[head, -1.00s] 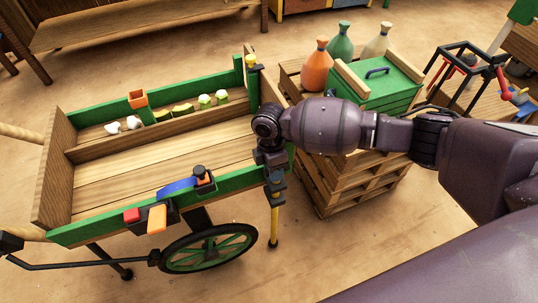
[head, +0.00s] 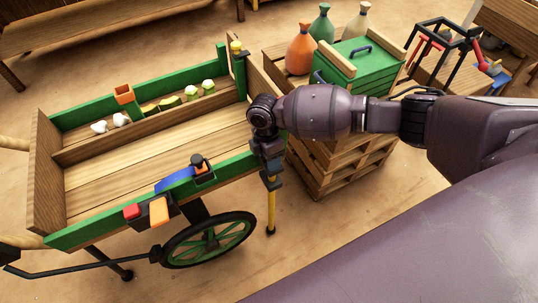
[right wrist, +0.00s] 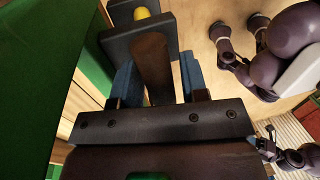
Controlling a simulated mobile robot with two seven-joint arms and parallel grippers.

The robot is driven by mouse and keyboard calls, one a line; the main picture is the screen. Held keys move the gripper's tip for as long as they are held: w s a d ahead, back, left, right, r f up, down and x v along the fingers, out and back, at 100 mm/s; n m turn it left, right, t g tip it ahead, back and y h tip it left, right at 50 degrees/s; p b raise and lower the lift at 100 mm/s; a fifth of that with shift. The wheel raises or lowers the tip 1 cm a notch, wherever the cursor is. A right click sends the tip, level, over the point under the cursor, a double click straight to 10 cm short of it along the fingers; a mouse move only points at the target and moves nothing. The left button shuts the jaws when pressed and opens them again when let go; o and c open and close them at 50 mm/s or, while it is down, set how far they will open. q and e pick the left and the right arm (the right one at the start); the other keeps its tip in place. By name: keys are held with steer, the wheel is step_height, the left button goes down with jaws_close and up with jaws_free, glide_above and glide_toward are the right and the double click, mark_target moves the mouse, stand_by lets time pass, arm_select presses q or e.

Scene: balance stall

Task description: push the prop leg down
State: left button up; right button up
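The prop leg (head: 271,205) is a thin yellow post with a black foot, upright at the cart's near right corner. Its foot is at or close to the ground; I cannot tell whether it touches. My right gripper (head: 271,172) is at the leg's dark upper fitting. In the right wrist view, the right gripper's blue-padded fingers (right wrist: 161,80) stand apart on either side of a dark bar (right wrist: 152,65), with a gap on the right. A yellow round part (right wrist: 141,13) shows beyond. A small dark gripper, apparently my left (right wrist: 266,147), shows at the lower right.
The green-sided wooden cart (head: 100,222) stands left of my right arm, its spoked wheel (head: 208,240) beside the leg. A pallet stack (head: 335,165) with a green crate (head: 358,62) and bottles stands close on the right. Bare floor lies in front.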

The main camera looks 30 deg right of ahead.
steer(key=shift+o, duration=1.2)
steer(key=shift+s+f, duration=0.1)
steer(key=shift+f, duration=0.15)
steer(key=shift+r, duration=0.15)
steer(key=shift+r, duration=0.1)
steer(key=shift+w+r, duration=0.15)
steer(key=shift+w, duration=0.05)
step_height(320, 180, up, 10)
steer(key=w+p, duration=0.2)
